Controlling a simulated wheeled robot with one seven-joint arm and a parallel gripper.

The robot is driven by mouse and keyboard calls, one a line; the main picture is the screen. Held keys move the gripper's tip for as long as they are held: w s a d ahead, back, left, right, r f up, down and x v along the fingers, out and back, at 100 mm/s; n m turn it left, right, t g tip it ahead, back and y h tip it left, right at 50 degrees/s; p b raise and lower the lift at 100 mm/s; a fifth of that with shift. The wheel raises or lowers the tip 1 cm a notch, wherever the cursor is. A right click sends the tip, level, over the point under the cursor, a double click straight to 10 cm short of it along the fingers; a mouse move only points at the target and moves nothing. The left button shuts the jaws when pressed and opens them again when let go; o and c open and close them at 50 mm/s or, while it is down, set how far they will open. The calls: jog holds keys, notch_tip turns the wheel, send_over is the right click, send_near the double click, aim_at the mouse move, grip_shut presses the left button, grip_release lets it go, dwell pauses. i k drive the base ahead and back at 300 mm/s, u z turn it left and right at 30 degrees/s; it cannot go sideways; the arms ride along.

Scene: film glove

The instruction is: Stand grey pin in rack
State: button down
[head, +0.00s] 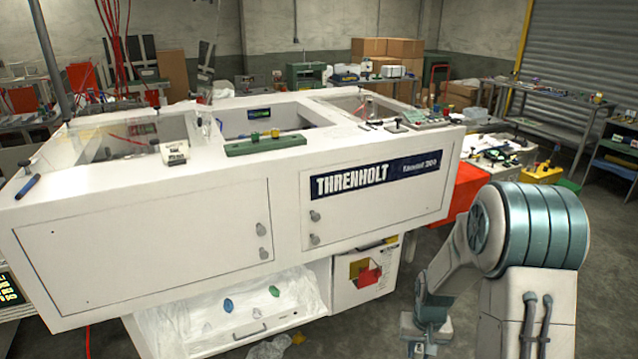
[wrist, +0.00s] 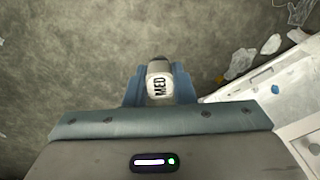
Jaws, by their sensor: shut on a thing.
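My gripper (wrist: 159,90) is shut on a light grey pin (wrist: 158,82) with black "MED" lettering on its end. In the wrist view the pin sits between the two blue fingers, over the grey floor. In the head view my arm is bent down at the lower right, beside the white machine, and the pin cannot be made out there. A long green rack (head: 290,142) lies on top of the machine near its front edge.
The white machine (head: 140,235) has a wide overhanging top with open wells. A small white block (head: 175,152) lies left of the rack, and a blue pen-like thing (head: 28,186) at the far left. A red box (head: 462,190) stands behind my arm.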

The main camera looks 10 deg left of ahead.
aim_at(294, 142)
jog(key=u, duration=0.55)
jog(key=i, duration=0.45)
jog(key=u, duration=0.8)
jog(key=i, duration=0.7)
